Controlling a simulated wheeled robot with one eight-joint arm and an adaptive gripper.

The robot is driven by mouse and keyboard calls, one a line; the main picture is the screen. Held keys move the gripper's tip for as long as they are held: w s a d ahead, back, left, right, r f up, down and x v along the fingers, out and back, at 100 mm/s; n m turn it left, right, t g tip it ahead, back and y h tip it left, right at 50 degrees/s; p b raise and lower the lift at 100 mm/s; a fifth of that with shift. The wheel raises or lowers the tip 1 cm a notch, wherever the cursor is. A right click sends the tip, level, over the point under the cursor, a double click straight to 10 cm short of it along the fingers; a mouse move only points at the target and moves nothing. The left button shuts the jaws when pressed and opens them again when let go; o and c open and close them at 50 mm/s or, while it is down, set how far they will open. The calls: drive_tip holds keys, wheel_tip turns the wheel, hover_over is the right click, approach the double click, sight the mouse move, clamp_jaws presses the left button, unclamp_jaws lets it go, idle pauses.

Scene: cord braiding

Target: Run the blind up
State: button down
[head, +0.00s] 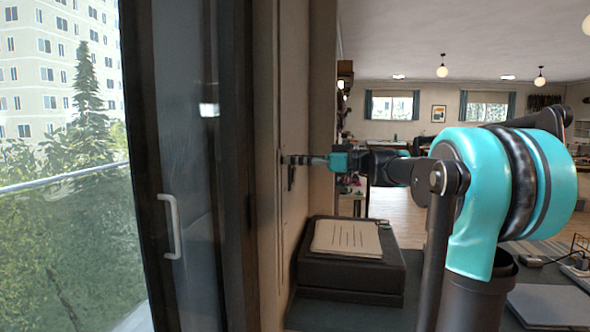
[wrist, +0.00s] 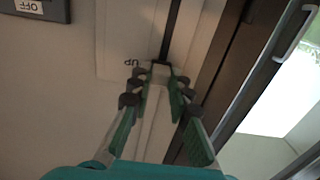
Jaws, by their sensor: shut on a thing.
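My gripper (head: 290,160) reaches left to the wall beside the window in the head view. In the wrist view, my gripper (wrist: 157,82) has its fingers closed around a small pale piece (wrist: 155,72) on a light wall plate (wrist: 115,42). A dark narrow slot or strip (wrist: 174,25) runs from this piece to the top of the picture. The plate carries the word UP, which appears upside down. In the head view a dark strip (head: 291,178) shows just below the fingers. The fingers hide most of the held piece. No blind cloth is clearly visible.
A dark-framed glazed door (head: 180,130) with a pale handle (head: 168,226) stands left of the wall. A dark box (head: 350,275) with papers (head: 346,238) on it sits below my forearm. A dark box labelled OFF (wrist: 36,8) is on the wall.

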drive_tip(key=shift+w+r, duration=0.1)
drive_tip(key=shift+r, duration=0.2)
drive_tip(key=c, duration=1.4)
unclamp_jaws()
drive_tip(key=shift+f, duration=0.1)
drive_tip(key=s+d, duration=0.2)
drive_tip(key=d, duration=1)
drive_tip(key=shift+s, duration=0.25)
drive_tip(key=s+a+f+m+h, duration=0.1)
drive_tip(key=s+f+m+h, duration=0.25)
drive_tip(key=f, duration=0.75)
drive_tip(key=s+a+f+m+h, duration=0.1)
drive_tip(key=s+f+m+h, duration=0.25)
drive_tip(key=f, duration=0.65)
drive_tip(key=s+a+f+m+h, duration=0.15)
drive_tip(key=s+f, duration=0.25)
drive_tip(key=f, duration=0.7)
drive_tip(key=s+d+f+m+h, duration=0.3)
drive_tip(key=s+d+f+h, duration=0.1)
drive_tip(key=f, duration=0.5)
drive_tip(key=s+d+f+m+h, duration=0.4)
drive_tip(key=s+d+f+h, duration=0.1)
drive_tip(key=s+f, duration=0.3)
drive_tip(key=shift+s+d+f+t, duration=0.4)
drive_tip(key=shift+s+d, duration=0.2)
drive_tip(key=shift+d, duration=0.3)
